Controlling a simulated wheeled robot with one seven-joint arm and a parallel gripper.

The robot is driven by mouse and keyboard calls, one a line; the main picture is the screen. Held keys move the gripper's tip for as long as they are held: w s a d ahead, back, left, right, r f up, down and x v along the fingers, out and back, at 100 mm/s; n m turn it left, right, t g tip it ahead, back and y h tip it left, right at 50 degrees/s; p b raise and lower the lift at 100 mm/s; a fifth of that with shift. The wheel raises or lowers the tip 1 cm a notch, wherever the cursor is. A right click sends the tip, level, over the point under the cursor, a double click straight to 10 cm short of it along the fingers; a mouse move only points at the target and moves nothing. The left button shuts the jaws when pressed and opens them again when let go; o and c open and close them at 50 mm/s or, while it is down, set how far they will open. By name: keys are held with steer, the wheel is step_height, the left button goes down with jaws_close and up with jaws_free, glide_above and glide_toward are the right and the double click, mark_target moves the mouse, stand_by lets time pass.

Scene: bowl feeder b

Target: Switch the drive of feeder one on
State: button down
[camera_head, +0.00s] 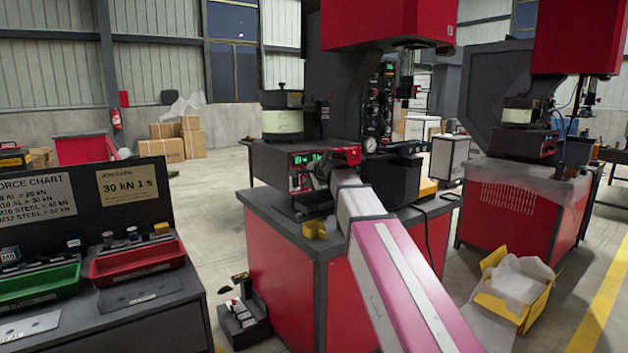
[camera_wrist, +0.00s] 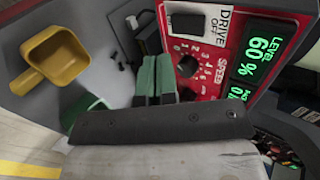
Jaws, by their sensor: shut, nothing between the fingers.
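In the wrist view, a red control panel (camera_wrist: 221,42) carries a black rocker switch (camera_wrist: 187,22) beside a white label reading DRIVE OFF (camera_wrist: 218,25). Which way the rocker is tipped is hard to tell. Below it is a dark speed knob (camera_wrist: 187,65) with a numbered scale. My gripper (camera_wrist: 155,78) is shut and empty, its green fingers just left of the knob and below the switch. Contact with the panel cannot be told. In the head view, the feeder (camera_head: 268,158) with its bowl stands on a red cabinet; my arm hides part of its panel.
A yellow scoop (camera_wrist: 60,57) and a green object (camera_wrist: 88,104) lie left of my fingers. The lit green level display (camera_wrist: 262,52) reads 60 %. In the head view, a black pressure-gauge unit (camera_head: 371,143) stands right of the feeder. A second press (camera_head: 520,195) with a bowl is farther right.

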mark_target(297, 186)
steer(key=w+a, duration=0.1)
steer(key=w+a+f, duration=0.1)
steer(key=w, duration=0.1)
steer(key=w+a+f, duration=0.1)
steer(key=w, duration=0.1)
steer(key=shift+w+a+f, duration=0.1)
steer(key=shift+a, duration=0.15)
steer(key=shift+w+a+f+t+y, duration=0.2)
steer(key=shift+t+y, duration=0.1)
steer(key=shift+t, duration=0.2)
steer(key=shift+w+f, duration=0.1)
steer(key=shift+w, duration=0.1)
